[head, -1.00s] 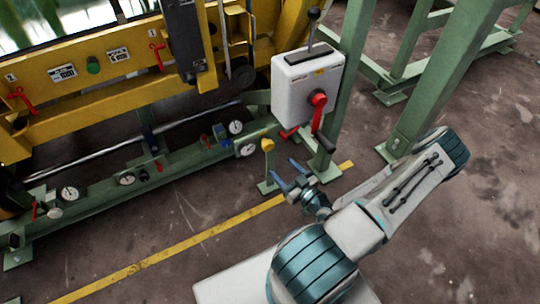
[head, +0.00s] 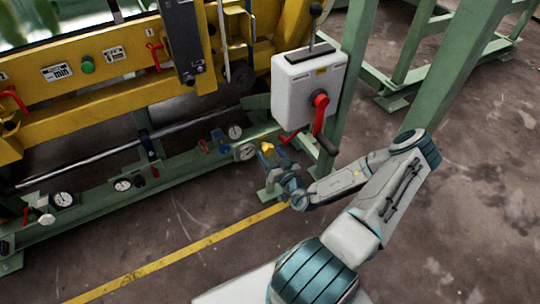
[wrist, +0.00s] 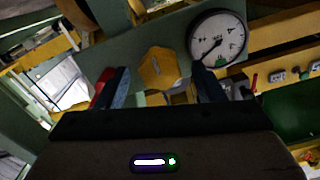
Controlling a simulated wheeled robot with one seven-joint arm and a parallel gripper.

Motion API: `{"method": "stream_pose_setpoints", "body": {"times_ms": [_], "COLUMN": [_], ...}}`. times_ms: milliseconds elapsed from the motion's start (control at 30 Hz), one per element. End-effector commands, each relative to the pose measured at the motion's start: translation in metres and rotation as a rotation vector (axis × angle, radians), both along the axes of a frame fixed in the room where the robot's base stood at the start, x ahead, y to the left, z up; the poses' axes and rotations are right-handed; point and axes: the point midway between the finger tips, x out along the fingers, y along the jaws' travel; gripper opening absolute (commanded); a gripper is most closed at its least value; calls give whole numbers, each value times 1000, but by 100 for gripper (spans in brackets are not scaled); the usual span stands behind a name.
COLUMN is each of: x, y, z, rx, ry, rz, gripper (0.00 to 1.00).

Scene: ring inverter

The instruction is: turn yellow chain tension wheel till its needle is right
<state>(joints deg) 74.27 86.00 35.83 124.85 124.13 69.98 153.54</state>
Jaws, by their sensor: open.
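The yellow chain tension wheel (wrist: 158,68) is a small faceted knob; in the wrist view it sits between and beyond my two fingertips, with gaps on both sides. In the head view the wheel (head: 267,149) is partly covered by my gripper (head: 276,167), which is right at it. My gripper (wrist: 160,85) is open and holds nothing. A round white gauge (wrist: 217,38) stands just right of the wheel in the wrist view, its dark needle pointing to the lower left. In the head view a gauge (head: 246,152) sits beside the wheel.
A white box with a red handle (head: 320,100) hangs just above and right of my gripper. A green rail with several gauges (head: 122,185) runs to the left. A green post (head: 344,80) stands at the right. The floor in front is clear.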

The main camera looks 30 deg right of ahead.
Motion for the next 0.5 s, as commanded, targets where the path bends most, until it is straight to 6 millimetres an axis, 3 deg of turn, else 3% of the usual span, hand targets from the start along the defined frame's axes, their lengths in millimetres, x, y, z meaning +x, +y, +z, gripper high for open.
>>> {"method": "stream_pose_setpoints", "body": {"times_ms": [133, 433, 467, 500], "x": [11, 14, 14, 14], "y": [0, 0, 0, 0], "z": [0, 1, 1, 1], "rx": [-2, -1, -1, -1], "ry": [0, -1, -1, -1], "rz": [0, 0, 0, 0], "gripper": [62, 62, 60, 48]}}
